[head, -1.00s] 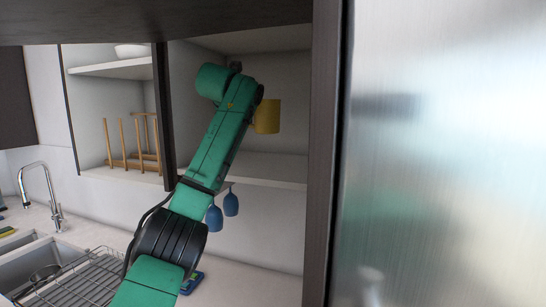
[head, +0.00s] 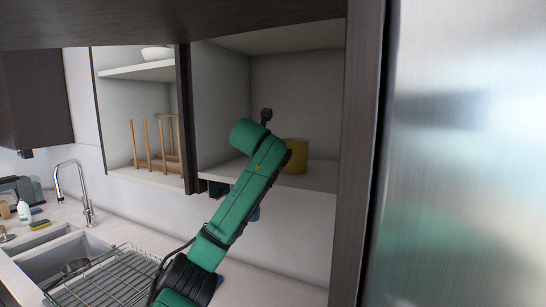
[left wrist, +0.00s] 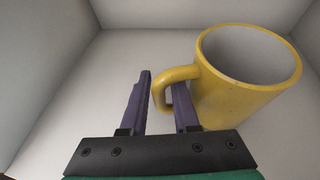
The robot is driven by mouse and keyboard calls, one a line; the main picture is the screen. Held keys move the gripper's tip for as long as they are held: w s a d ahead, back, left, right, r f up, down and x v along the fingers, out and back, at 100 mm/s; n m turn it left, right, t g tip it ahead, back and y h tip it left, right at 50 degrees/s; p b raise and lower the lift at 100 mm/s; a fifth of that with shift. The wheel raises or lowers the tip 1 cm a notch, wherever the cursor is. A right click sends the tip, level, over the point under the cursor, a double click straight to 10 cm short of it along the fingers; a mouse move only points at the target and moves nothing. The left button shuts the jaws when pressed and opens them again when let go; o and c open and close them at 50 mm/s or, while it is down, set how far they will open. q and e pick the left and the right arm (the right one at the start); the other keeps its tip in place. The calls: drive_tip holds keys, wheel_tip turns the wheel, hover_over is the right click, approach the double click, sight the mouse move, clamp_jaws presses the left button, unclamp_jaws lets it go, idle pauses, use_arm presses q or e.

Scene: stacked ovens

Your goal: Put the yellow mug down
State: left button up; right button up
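The yellow mug (head: 297,154) is upright, low over the shelf (head: 318,181) of the open cabinet; its base looks to be at the shelf surface. In the left wrist view, the mug (left wrist: 245,85) is on the right with its handle (left wrist: 160,88) toward my left gripper (left wrist: 163,88). One finger passes inside the handle loop and the other is outside it. In the head view, my left arm hides the gripper and part of the mug. My right gripper is not in view.
A dark divider (head: 184,120) stands left of this compartment, and a wooden rack (head: 150,148) is beyond it. A dark side panel (head: 358,150) and a steel surface (head: 465,150) are on the right. Left of the mug, the shelf is clear. A sink and faucet (head: 72,190) are below left.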

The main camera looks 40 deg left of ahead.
use_arm(q)
drive_tip(key=shift+o, duration=0.2)
drive_tip(key=shift+s+d+r, duration=0.1)
drive_tip(key=shift+s, duration=0.3)
drive_tip(key=b+v, duration=0.3)
drive_tip(key=v, duration=0.2)
drive_tip(key=shift+s+d+b, duration=0.2)
drive_tip(key=shift+b, duration=0.15)
drive_tip(key=b+v, duration=0.1)
drive_tip(key=v, duration=0.5)
drive_tip(key=shift+s+d+r, duration=0.1)
drive_tip(key=shift+r, duration=0.1)
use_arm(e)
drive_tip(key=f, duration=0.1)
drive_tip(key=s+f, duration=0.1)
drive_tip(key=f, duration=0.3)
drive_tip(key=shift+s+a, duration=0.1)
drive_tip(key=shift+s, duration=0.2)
use_arm(q)
drive_tip(key=shift+w, duration=0.2)
drive_tip(key=shift+s, duration=0.1)
